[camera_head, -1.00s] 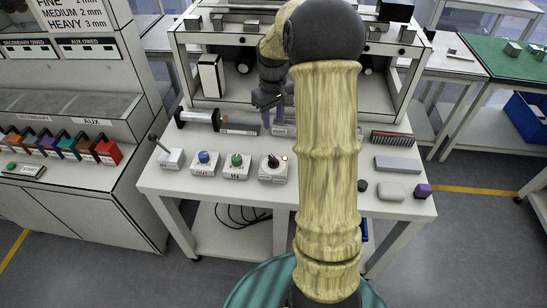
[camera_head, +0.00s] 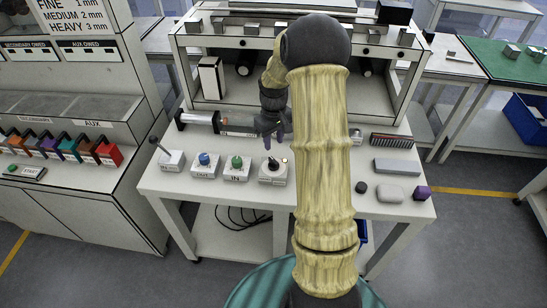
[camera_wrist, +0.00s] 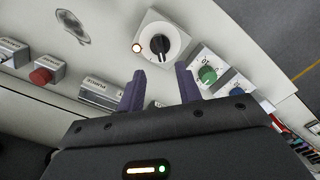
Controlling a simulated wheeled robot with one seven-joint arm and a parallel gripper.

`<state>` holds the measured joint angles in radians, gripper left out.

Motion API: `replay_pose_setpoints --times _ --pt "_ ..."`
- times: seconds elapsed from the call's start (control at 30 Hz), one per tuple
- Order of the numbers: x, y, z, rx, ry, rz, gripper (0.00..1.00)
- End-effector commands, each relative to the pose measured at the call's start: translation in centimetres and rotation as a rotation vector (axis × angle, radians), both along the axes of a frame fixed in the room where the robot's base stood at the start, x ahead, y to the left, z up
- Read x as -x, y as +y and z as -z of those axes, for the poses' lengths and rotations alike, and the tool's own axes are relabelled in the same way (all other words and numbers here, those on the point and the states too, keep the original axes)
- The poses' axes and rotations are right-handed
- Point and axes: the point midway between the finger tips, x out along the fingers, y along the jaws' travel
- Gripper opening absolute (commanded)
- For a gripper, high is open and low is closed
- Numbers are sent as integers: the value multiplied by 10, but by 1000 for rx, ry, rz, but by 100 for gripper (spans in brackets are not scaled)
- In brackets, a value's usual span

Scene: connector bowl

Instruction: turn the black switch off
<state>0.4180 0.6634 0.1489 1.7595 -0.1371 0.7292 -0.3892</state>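The black switch is a black rotary knob (camera_head: 273,164) on a white box at the front middle of the white table, with a small glowing light at its upper right. In the wrist view the knob (camera_wrist: 164,42) shows at the top centre, with the pale lit lamp (camera_wrist: 137,47) at its left. My gripper (camera_head: 272,143) hangs just behind and above the knob in the head view. In the wrist view my gripper (camera_wrist: 160,86) is open, its two dark fingers apart with nothing between them. The fingers do not touch the knob.
Left of the switch stand boxes with a green knob (camera_head: 237,161), a blue knob (camera_head: 204,158) and a lever (camera_head: 155,141). A grey block (camera_head: 397,166), a white rounded piece (camera_head: 390,193) and a purple piece (camera_head: 422,192) lie at the right. A red button (camera_wrist: 40,76) shows in the wrist view.

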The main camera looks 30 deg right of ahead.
Motion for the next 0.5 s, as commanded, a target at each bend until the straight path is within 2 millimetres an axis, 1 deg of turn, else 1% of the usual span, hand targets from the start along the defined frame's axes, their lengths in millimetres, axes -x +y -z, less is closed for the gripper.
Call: replay_pose_setpoints --times 0.03,0.3,0.4,0.5 --pt "1 0 9 -1 3 0 35" --pt "1 0 57 -1 4 0 35" --pt "1 1 72 -1 3 -1 35" --pt "0 1 84 -1 2 -1 35"
